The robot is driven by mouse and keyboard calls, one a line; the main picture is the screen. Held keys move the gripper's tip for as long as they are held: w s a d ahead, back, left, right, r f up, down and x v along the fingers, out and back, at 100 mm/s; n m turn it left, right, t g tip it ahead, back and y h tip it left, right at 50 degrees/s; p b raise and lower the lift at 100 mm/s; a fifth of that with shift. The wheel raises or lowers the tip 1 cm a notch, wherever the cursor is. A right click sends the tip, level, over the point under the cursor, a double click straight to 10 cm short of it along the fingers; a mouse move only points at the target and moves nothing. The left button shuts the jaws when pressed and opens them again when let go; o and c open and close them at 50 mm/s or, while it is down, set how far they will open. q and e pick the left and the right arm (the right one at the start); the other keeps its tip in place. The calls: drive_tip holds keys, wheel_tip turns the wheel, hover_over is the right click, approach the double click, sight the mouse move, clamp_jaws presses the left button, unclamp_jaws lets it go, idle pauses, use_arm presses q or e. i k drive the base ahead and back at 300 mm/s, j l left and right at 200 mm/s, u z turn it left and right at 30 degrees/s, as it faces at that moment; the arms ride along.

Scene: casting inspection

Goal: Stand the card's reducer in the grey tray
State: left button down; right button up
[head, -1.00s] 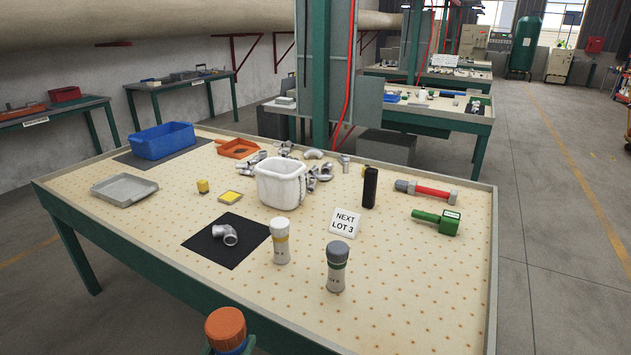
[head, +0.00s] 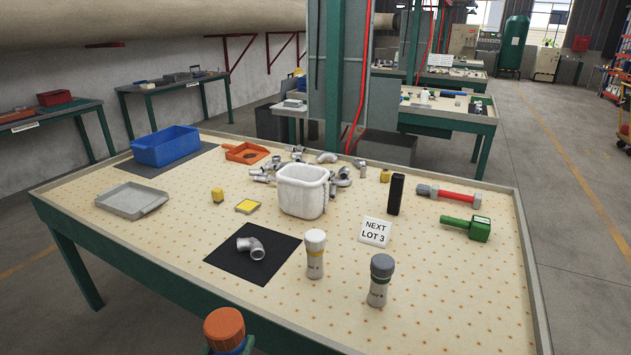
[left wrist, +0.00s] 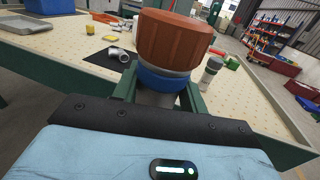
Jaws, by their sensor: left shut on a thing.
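The grey tray (head: 131,201) lies empty at the left of the table. The card (head: 375,232), reading "NEXT LOT 3", stands right of centre. Several metal fittings (head: 328,158) lie heaped around a white bin (head: 302,190); I cannot tell which is a reducer. A metal elbow (head: 252,247) lies on a black mat (head: 225,258). My left gripper (head: 229,346), low at the table's near edge, is shut on an orange-capped bottle (head: 224,328) with a blue band. The bottle is upright and fills the middle of the left wrist view (left wrist: 172,50). My right gripper is not in view.
A white-capped bottle (head: 315,255) and a grey-capped bottle (head: 379,280) stand near the front. A blue bin (head: 166,147) and orange tray (head: 245,152) stand behind. The front left is clear.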

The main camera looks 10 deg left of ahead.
sight(124, 199)
drive_tip(key=i+j, duration=0.1)
drive_tip(key=j, duration=0.65)
drive_tip(key=i+j+z, duration=0.15)
drive_tip(key=j, duration=0.55)
drive_tip(key=i+j, duration=0.1)
drive_tip(key=j, duration=0.65)
drive_tip(key=j+z, duration=0.1)
drive_tip(key=j, duration=0.65)
drive_tip(key=i+j, duration=0.15)
drive_tip(key=j, duration=0.25)
drive_tip(key=i+j, duration=0.1)
drive_tip(key=j, duration=0.35)
drive_tip(key=i+j+z, duration=0.1)
drive_tip(key=j, duration=0.3)
drive_tip(key=i+j, duration=0.15)
drive_tip(key=j, duration=0.3)
drive_tip(key=i+j, duration=0.15)
drive_tip(key=j, duration=0.25)
drive_tip(key=i+j+z, duration=0.1)
drive_tip(key=j, duration=0.35)
